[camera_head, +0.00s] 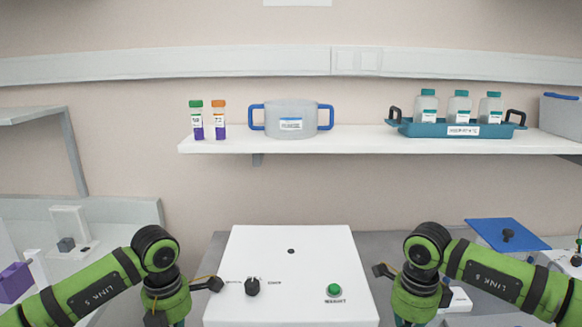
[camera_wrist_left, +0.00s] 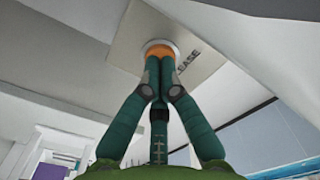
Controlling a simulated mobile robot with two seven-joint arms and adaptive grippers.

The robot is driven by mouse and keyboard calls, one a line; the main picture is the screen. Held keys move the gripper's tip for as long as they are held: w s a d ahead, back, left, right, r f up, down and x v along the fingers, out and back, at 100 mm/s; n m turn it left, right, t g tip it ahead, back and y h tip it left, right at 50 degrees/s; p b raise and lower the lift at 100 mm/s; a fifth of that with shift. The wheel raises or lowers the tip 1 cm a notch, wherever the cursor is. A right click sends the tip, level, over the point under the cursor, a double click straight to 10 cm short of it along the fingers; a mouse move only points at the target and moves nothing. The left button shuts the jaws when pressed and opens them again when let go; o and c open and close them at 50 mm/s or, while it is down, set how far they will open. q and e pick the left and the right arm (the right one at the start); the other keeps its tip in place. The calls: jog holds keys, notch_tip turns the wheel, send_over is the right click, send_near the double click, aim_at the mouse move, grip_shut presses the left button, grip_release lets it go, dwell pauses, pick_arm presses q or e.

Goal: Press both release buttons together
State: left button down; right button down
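In the left wrist view my left gripper (camera_wrist_left: 158,72) has its teal fingers together at the tips. The tips are in front of an orange release button (camera_wrist_left: 159,50) in a pale ring, on a panel with a label ending "EASE". They overlap the button; whether they touch it I cannot tell. In the head view the white box (camera_head: 290,255) stands between my two arms. My right gripper (camera_head: 402,321) is beside the box's right side, mostly cut off by the lower edge, so its fingers do not show. The second release button is not visible.
The box top has a black knob (camera_head: 252,287) and a green button (camera_head: 334,290). A shelf (camera_head: 360,139) above holds two vials, a pot (camera_head: 290,118) and a teal tray (camera_head: 455,131) of bottles. A blue-lidded container (camera_head: 507,235) stands to the right.

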jog(key=shift+f, duration=0.4)
jog(key=shift+r, duration=0.1)
dwell(0.6)
